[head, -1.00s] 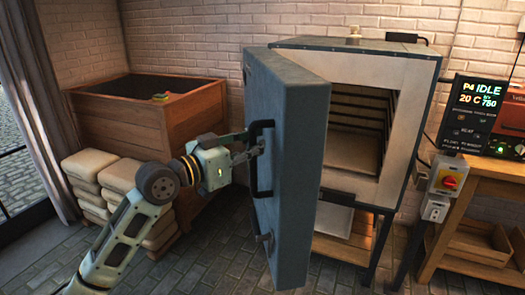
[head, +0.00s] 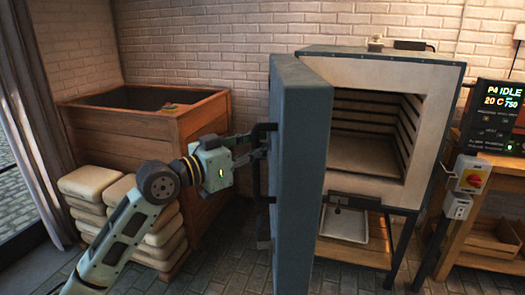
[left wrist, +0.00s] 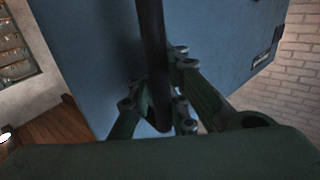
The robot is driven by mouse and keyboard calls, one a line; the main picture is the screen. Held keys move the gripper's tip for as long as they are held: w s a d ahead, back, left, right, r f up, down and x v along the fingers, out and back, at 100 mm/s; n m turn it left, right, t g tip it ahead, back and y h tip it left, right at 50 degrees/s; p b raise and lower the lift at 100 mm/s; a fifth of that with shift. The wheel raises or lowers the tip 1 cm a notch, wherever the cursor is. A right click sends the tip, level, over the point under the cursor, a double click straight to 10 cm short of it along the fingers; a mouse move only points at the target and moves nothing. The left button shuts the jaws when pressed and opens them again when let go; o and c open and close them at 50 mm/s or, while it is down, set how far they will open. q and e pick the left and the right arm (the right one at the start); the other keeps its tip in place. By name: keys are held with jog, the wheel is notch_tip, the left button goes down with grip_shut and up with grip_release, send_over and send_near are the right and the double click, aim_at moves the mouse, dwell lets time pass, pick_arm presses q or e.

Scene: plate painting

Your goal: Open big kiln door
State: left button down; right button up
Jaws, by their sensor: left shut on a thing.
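The big kiln (head: 380,75) stands in the middle right of the head view. Its blue-grey door (head: 300,170) is swung wide open toward me, seen nearly edge-on. The pale kiln chamber (head: 368,140) shows inside and looks empty. My left gripper (head: 262,147) is at the dark door handle (head: 258,170) on the left face of the door. In the left wrist view the fingers (left wrist: 160,95) are closed around the black handle bar (left wrist: 152,50), in front of the blue door face (left wrist: 90,50). The right gripper is not in view.
A wooden crate (head: 150,135) and stacked pale sacks (head: 125,215) stand left of the door. A control box (head: 495,110) and a switch box (head: 469,175) are at the right. A tray (head: 345,224) lies below the kiln. Paved floor is bare in front.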

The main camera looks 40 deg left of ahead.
pick_arm(q)
jog(key=shift+d+f, duration=0.35)
jog(key=shift+f, duration=0.1)
jog(key=c, duration=2.2)
grip_release()
jog(key=o, duration=0.5)
jog(key=shift+s+r, duration=0.4)
jog(key=shift+s, duration=0.05)
jog(key=shift+w+a, duration=0.1)
jog(key=shift+w, duration=0.05)
jog(key=v, duration=1.2)
jog(key=shift+c, duration=0.3)
